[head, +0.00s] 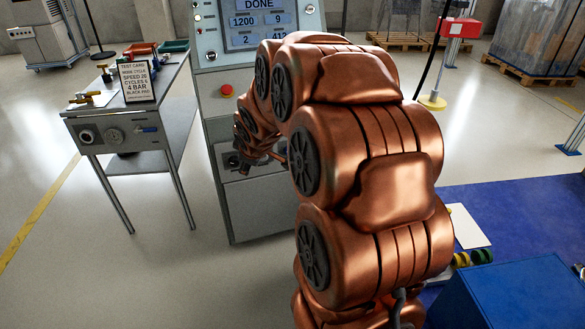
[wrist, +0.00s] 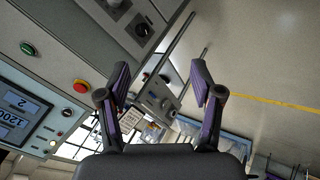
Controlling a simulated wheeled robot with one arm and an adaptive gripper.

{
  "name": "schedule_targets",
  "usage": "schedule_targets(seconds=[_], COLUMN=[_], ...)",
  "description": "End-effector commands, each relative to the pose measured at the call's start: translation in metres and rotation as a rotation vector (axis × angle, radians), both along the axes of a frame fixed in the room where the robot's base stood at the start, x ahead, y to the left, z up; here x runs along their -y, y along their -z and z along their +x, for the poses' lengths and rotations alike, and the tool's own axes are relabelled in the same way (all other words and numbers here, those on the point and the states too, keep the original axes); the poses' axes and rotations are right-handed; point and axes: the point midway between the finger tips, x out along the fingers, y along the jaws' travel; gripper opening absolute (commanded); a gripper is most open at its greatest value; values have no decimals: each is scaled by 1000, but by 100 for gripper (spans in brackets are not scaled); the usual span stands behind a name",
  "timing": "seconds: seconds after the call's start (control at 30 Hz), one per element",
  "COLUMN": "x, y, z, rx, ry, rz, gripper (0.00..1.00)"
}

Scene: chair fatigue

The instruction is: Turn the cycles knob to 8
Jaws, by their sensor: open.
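In the wrist view a dark round knob (wrist: 142,30) sits on the cabinet's lower panel, with part of another (wrist: 114,3) at the top edge. I cannot read their labels or settings, so I cannot tell which is the cycles knob. My gripper (wrist: 161,68) is open and empty, its fingers apart from the knobs in that view. In the head view my gripper (head: 268,158) is small and partly hidden by my arm, close in front of the cabinet.
A red button (head: 226,90) is on the cabinet; a green button (wrist: 27,48) shows in the wrist view. A metal side table (head: 160,105) left of the cabinet bears a test card (head: 136,82). A blue box (head: 515,295) stands front right. Floor between table and cabinet is clear.

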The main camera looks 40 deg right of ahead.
Motion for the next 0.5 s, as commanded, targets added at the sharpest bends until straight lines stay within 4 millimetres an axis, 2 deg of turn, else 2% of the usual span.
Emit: schedule_targets(seconds=[0.03,0.2,0.33,0.5], x=[20,82,128,184], y=[27,66,96,138], z=[14,58,81,95], rx=[34,163,259,376], ry=[-23,-132,-210,-296], rz=[-33,-179,-302,-467], gripper=[66,66,66,66])
